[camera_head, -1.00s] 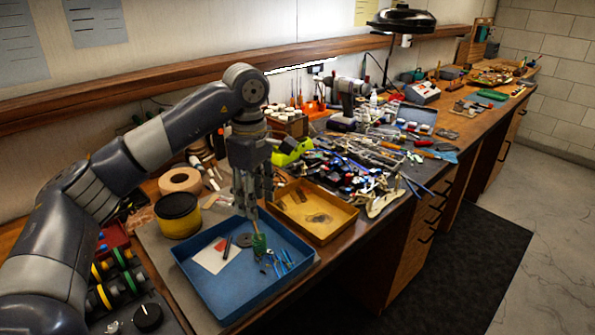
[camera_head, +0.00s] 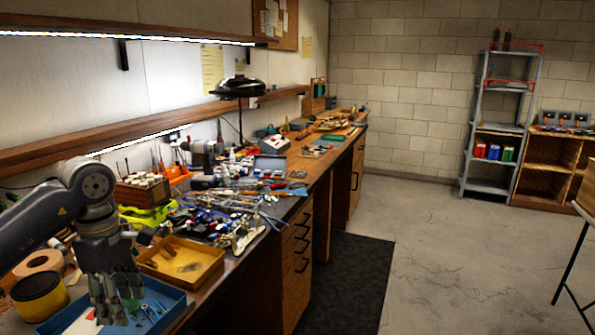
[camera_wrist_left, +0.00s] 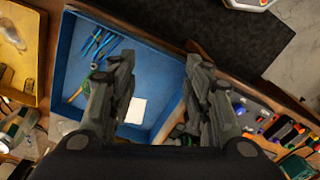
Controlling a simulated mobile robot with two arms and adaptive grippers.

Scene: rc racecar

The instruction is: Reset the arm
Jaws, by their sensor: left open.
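My left arm comes in from the left in the head view, and its gripper (camera_head: 116,302) points down over the blue tray (camera_head: 172,303). In the left wrist view the two fingers stand wide apart and the gripper (camera_wrist_left: 158,75) is open with nothing between them. The blue tray (camera_wrist_left: 160,55) lies below the fingers there. It holds blue-handled tools (camera_wrist_left: 97,46) and a white card (camera_wrist_left: 136,110). The fingers hide part of the tray. My right gripper does not show in either view.
A yellow tray (camera_head: 205,268) and a cluttered pile of tools lie beside the blue tray. A yellow-and-black tub (camera_head: 38,297) stands left of the gripper. A black lamp (camera_head: 238,88) rises over the bench. The floor (camera_head: 440,250) to the right is largely clear.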

